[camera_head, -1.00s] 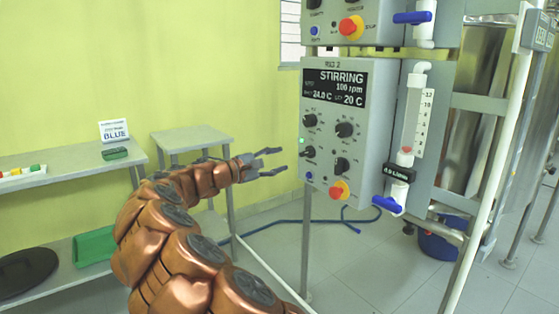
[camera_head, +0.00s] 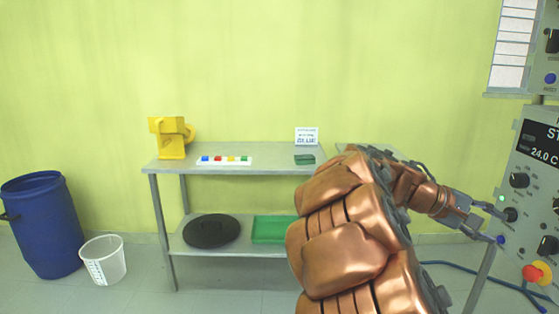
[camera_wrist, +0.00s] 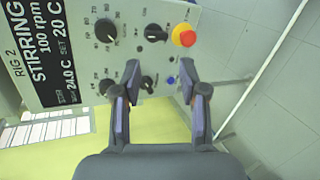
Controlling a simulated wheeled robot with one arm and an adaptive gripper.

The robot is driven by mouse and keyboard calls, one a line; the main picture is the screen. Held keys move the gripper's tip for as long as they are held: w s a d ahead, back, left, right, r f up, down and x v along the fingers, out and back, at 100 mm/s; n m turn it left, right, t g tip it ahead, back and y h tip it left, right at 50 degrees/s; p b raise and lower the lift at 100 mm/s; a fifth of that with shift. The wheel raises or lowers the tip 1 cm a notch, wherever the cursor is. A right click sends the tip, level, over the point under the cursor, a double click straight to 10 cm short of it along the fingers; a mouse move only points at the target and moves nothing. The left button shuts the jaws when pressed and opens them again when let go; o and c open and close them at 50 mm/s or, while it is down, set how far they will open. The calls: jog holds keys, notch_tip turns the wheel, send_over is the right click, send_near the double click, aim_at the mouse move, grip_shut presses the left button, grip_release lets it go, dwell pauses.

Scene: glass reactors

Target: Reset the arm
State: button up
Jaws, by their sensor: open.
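My copper-coloured arm reaches out to the right in the head view. My gripper (camera_head: 484,218) is at its end, close to the left edge of the grey control panel (camera_head: 533,190) in that view. In the wrist view my gripper (camera_wrist: 160,88) is open and empty, its two dark fingers apart in front of the panel. That panel (camera_wrist: 140,14) reads RIG 2, STIRRING, 100 rpm, and has black knobs, a blue button and a red-and-yellow stop button (camera_wrist: 184,35). Whether the fingers touch the panel cannot be told.
A grey two-level shelf table (camera_head: 230,148) holds a yellow object (camera_head: 172,137), a strip of coloured blocks (camera_head: 224,161), a sign and a green block. Its lower shelf has a black disc and green tray. A blue barrel (camera_head: 42,225) and white bucket (camera_head: 103,260) stand left.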

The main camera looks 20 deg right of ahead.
jog(key=s+a+t+y+p, duration=0.1)
jog(key=s+a+y+p, duration=0.3)
jog(key=a, duration=0.8)
jog(key=s+a+r+t+y+p, duration=0.1)
jog(key=s+a+y+p, duration=0.3)
jog(key=s+a+p, duration=0.3)
jog(key=s+a+n+t+y+p, duration=0.1)
jog(key=s+a+y+p, duration=0.3)
jog(key=a, duration=1.4)
jog(key=s+p, duration=0.1)
jog(key=p, duration=0.2)
jog(key=shift+s+r+y+p, duration=0.3)
jog(key=shift+s+p, duration=0.05)
jog(key=shift+d, duration=0.1)
